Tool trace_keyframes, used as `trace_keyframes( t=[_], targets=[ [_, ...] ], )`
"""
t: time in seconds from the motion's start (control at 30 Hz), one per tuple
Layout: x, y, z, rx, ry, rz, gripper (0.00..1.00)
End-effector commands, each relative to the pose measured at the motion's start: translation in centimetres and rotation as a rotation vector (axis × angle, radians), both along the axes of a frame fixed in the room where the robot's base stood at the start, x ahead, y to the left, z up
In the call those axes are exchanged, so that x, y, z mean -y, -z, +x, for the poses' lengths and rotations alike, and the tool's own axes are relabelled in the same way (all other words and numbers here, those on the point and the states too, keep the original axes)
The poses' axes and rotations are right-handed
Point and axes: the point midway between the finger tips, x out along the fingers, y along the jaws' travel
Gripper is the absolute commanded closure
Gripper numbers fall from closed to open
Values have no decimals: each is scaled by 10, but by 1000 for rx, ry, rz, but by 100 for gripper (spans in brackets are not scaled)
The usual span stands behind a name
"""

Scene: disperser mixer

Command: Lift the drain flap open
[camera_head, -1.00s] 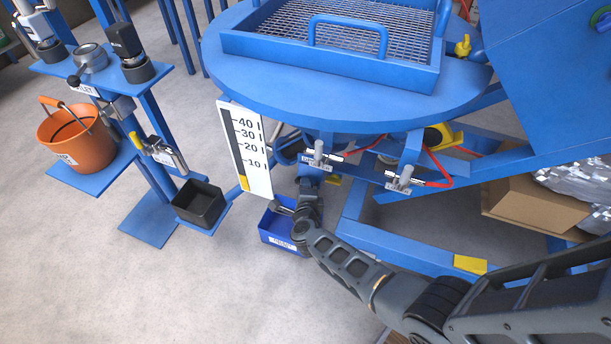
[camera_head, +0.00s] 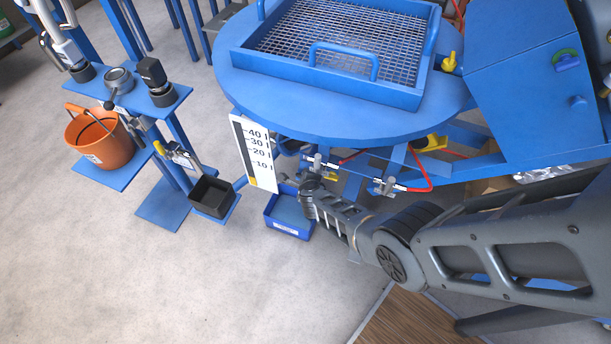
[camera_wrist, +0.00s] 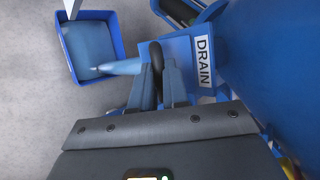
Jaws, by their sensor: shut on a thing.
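The blue drain outlet with its white DRAIN label (camera_wrist: 204,62) is right of centre in the wrist view. A black handle (camera_wrist: 157,55) stands at its left side. My gripper (camera_wrist: 158,78) is shut on this handle, with a finger on each side. A pale blue stream (camera_wrist: 120,67) runs from beside the handle into the blue bin (camera_wrist: 69,75), which holds bluish liquid (camera_wrist: 94,45). The bin (camera_head: 289,228) also shows below the vessel in the head view. There my wrist hides the outlet and the flap. The flap's exact angle is hard to tell.
The level scale (camera_head: 254,155) hangs close left of my wrist. Valves with red hoses (camera_head: 388,186) are to its right. A stand with an orange bucket (camera_head: 100,140) is at left. The front-left floor is clear.

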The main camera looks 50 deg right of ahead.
Motion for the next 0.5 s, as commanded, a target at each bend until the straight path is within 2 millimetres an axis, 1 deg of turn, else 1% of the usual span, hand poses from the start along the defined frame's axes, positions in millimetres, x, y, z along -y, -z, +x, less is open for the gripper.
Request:
trace_keyframes(
  t=[0.43, 0.47, 0.5],
  targets=[
    [-1, 0, 1, -1, -3, 7, 100],
    [-1, 0, 1, -1, -3, 7, 83],
    [-1, 0, 1, -1, -3, 7, 79]
  ],
)
